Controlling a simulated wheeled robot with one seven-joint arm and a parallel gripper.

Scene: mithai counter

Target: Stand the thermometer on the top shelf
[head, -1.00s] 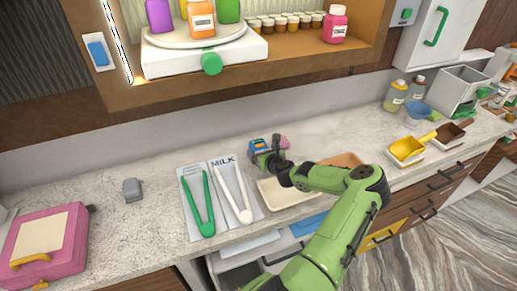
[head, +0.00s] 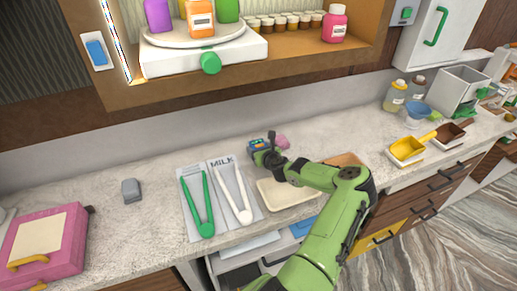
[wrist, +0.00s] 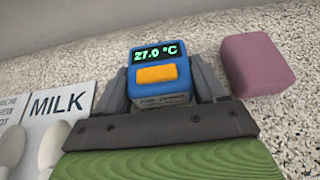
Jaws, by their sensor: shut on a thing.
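The thermometer is a small blue box with a green "27.0 °C" display and an orange button; in the wrist view the thermometer (wrist: 160,93) sits between my fingers. My gripper (wrist: 162,82) is shut on it. In the head view the thermometer (head: 256,144) is over the counter behind the milk sheet, with my gripper (head: 265,152) at it. I cannot tell whether its base touches the counter. A wooden shelf (head: 290,60) is above the counter at the top of the head view; any higher shelf is out of view.
A pink block (wrist: 256,66) lies close right of the thermometer. Bottles on a white turntable (head: 200,38), small jars (head: 285,22) and a pink bottle (head: 335,24) occupy the shelf. Green tongs (head: 197,205), white tongs (head: 233,197) and a cream tray (head: 285,195) are near my arm.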

